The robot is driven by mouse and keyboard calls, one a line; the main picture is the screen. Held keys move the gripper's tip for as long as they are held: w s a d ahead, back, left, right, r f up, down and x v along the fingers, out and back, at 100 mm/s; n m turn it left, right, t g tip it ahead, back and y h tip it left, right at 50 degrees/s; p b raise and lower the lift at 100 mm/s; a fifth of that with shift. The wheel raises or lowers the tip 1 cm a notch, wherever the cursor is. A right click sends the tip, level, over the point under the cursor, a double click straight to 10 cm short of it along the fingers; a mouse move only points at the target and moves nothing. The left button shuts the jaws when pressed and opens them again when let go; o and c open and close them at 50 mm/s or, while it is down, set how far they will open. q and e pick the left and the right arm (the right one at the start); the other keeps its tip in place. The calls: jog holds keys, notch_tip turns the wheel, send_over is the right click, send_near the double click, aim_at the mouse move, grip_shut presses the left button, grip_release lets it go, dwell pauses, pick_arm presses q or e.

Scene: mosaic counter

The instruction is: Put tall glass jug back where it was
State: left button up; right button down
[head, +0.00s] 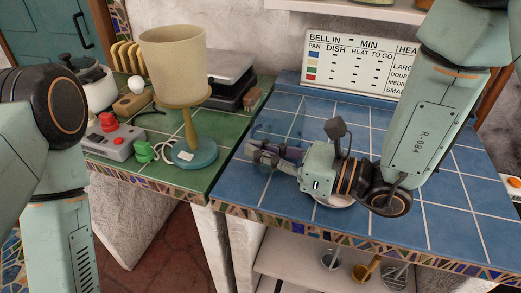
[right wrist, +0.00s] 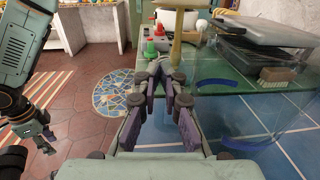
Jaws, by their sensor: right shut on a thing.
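The tall glass jug is clear and hard to make out. In the right wrist view its see-through wall and blue bands (right wrist: 240,141) show just right of my right gripper's fingers. In the head view it is a faint outline (head: 272,136) over the blue tiles. My right gripper (head: 256,151) is low over the left part of the blue counter, shut on the jug; its fingers (right wrist: 160,72) close together in the wrist view. Which part it grips, and whether the jug touches the counter, I cannot tell. My left gripper (right wrist: 38,138) shows small at the left of the wrist view, away from the jug.
Left of the blue counter (head: 445,215), a green-tiled counter (head: 218,157) holds a lamp (head: 174,60), a grey box with a red knob (head: 112,140), a green object (head: 144,151) and a brush (right wrist: 275,75). A sign (head: 348,62) stands behind.

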jog(key=shift+d+f, duration=0.15)
jog(key=c, duration=1.7)
grip_release()
jog(key=shift+d, duration=0.25)
jog(key=shift+c, duration=0.2)
jog(key=shift+o, duration=1.4)
jog(key=shift+a, duration=0.35)
jog(key=shift+d, duration=0.15)
jog(key=shift+d+r, duration=0.15)
jog(key=shift+r, duration=0.1)
jog(key=p+v, duration=0.3)
jog(key=v, duration=0.8)
jog(key=shift+s+d, duration=0.15)
jog(key=shift+d, duration=0.15)
